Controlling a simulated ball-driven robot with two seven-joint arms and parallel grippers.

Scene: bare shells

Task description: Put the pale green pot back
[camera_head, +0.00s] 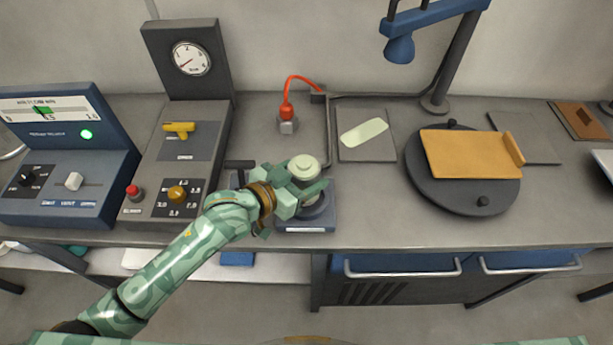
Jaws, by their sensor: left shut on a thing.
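The pale green pot (304,166) has a round lid with a small knob and stands at the middle of the bench. My left gripper (308,183) reaches in from the lower left and is shut on the pot. The pot is over or at the back of a small dark unit with a round top (306,226). The gripper hides the pot's lower part, so I cannot tell whether it touches the unit. My right gripper is not in view.
A grey mat (352,152) with a pale green rounded patch (363,132) lies right of the pot. An orange-red plug (287,112) stands behind. A dark round turntable (470,196) bears an orange board (466,153). Control consoles (170,190) stand left, and a blue lamp (399,48) overhangs.

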